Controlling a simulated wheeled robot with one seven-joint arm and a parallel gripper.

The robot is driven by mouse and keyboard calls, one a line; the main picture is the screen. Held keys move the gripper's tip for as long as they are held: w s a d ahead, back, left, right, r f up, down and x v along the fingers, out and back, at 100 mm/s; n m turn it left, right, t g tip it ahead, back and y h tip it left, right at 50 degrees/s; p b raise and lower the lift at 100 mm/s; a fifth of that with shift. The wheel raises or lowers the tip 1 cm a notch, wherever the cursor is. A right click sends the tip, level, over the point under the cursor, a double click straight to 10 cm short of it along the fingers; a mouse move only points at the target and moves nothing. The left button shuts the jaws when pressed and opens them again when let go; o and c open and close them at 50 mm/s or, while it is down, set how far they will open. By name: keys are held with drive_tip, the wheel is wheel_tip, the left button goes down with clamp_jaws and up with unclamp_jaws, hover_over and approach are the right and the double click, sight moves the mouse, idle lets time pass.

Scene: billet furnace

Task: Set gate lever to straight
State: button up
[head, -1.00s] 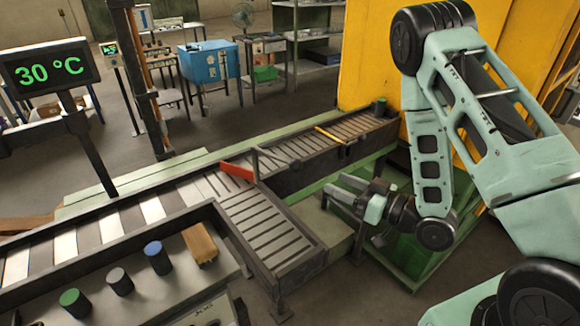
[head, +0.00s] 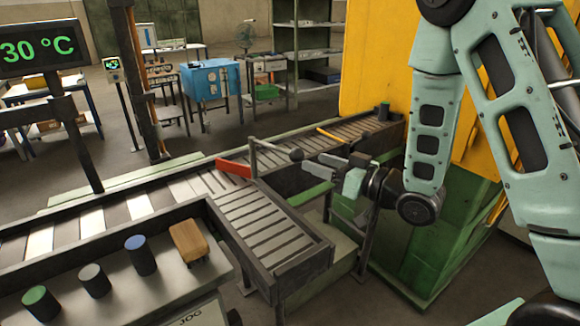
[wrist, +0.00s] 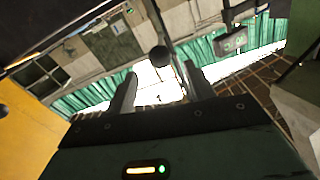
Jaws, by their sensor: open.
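The gate lever is a thin grey rod ending in a dark ball knob (head: 296,154), joined to an upright post on the conveyor's near side. A red gate paddle (head: 233,168) extends left from the post, lying slantwise by the conveyor junction. My gripper (head: 328,172) is open and empty, just right of the knob, fingers pointing left toward it. In the wrist view the knob (wrist: 161,56) shows in line with the gap between the fingertips (wrist: 160,74), seemingly just beyond them. Contact cannot be told.
The roller conveyor (head: 265,228) branches toward the front, with dark side rails. A console (head: 185,290) with coloured knobs stands front left. The yellow furnace wall (head: 385,60) rises behind my arm.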

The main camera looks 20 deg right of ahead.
sight(290, 152)
drive_tip(key=shift+f+b, duration=0.3)
drive_tip(key=shift+b, duration=0.2)
drive_tip(key=x, duration=0.7)
drive_tip(key=shift+w+a+r, duration=0.1)
drive_tip(key=shift+w+r, duration=0.05)
drive_tip(key=shift+r, duration=0.2)
drive_tip(key=shift+w+a+f, duration=0.1)
drive_tip(key=shift+w+a, duration=0.3)
drive_tip(key=shift+w, duration=0.2)
clamp_jaws()
